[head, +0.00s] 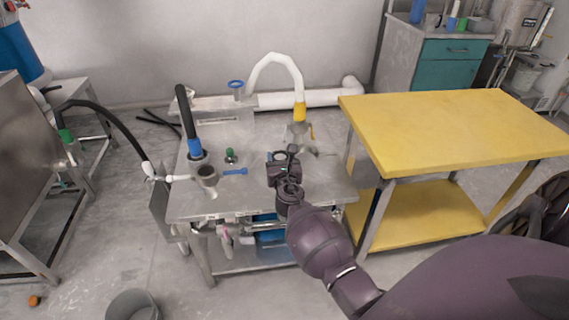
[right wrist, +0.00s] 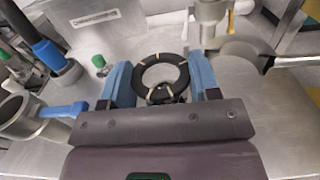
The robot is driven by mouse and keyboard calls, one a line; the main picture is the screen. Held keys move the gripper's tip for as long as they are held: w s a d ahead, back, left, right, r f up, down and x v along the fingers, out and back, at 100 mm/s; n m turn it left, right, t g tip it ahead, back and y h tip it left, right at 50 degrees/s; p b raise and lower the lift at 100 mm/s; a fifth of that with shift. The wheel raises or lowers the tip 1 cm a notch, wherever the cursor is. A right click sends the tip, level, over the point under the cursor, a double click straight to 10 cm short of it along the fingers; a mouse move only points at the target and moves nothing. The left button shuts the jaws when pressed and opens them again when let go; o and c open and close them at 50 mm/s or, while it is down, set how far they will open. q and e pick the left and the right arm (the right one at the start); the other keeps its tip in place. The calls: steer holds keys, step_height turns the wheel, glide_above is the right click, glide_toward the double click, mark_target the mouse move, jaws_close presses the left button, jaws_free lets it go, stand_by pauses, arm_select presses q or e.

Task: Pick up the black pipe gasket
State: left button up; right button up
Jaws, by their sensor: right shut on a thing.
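The black pipe gasket (right wrist: 185,73) is a dark ring with light marks, seen in the right wrist view. My right gripper (right wrist: 162,74) is shut on it, with one blue finger on each side of the ring. In the head view the right gripper (head: 286,160) is over the metal table, right of its middle; the gasket is hard to make out there against the dark gripper. Whether the ring touches the tabletop I cannot tell. My left gripper is not in view.
The metal table (head: 255,205) also bears a black hose with a blue collar (head: 194,148), a small green-topped part (head: 230,155), a blue handle (head: 235,172), a metal cup (head: 207,177) and a white hose with a yellow collar (head: 300,111). A yellow table (head: 450,130) stands close right.

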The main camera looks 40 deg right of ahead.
arm_select(q)
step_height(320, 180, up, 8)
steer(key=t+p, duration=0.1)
steer(key=p, duration=0.8)
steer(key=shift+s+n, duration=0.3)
arm_select(e)
step_height(320, 180, up, 17)
steer(key=shift+f, duration=0.2)
